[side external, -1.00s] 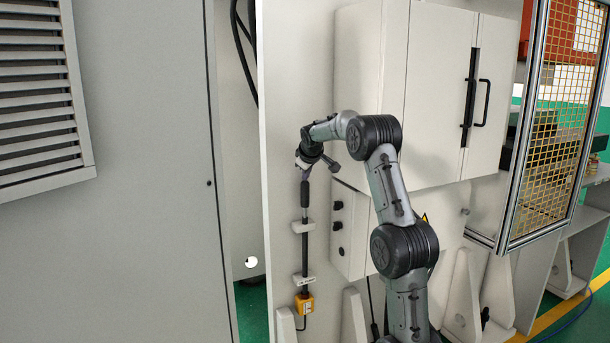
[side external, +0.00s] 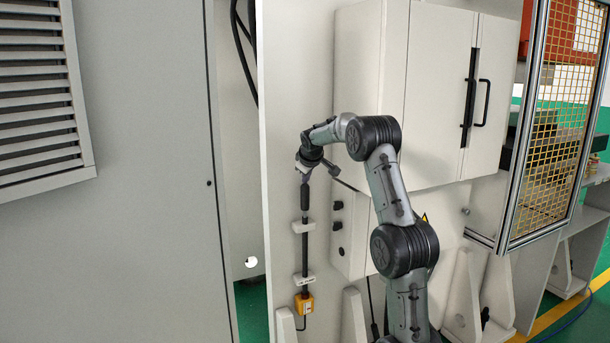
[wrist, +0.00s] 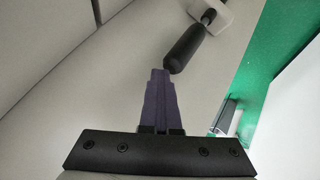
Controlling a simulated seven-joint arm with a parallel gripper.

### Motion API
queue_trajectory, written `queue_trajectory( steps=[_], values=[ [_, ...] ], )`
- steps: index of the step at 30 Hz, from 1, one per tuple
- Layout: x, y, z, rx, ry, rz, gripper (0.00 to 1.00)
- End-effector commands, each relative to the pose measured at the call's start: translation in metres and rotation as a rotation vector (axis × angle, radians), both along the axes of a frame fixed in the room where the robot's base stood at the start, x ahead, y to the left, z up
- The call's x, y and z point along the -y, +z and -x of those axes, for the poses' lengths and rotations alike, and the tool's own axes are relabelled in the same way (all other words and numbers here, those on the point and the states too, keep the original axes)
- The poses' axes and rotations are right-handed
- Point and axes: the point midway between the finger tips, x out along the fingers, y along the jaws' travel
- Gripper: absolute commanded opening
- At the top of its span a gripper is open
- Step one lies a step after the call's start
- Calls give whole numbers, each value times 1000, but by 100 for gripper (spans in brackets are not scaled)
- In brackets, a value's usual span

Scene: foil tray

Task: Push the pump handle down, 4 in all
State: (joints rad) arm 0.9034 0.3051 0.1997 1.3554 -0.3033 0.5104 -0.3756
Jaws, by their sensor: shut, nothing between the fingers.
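The pump handle (side external: 304,200) is a dark grip on top of an upright rod, held by pale brackets on a light panel. A yellow box (side external: 304,303) sits at the rod's foot. My gripper (side external: 306,179) is shut and empty, pointing down just over the top of the handle. In the wrist view the shut purple fingers (wrist: 160,74) end right beside the end of the black handle (wrist: 185,48). I cannot tell whether they touch it.
A pale cabinet (side external: 440,90) with a black door handle stands right of the rod. A small box with black knobs (side external: 349,232) is close by on the right. A tall grey cabinet (side external: 130,220) is at the left.

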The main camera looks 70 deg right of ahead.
Motion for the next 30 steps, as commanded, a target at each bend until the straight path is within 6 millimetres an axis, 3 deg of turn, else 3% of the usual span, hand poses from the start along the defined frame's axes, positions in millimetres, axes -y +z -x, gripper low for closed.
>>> queue_trajectory(
  steps=[30],
  values=[
    [-1, -16, 1, -9, -1, -11, 0]
  ],
)
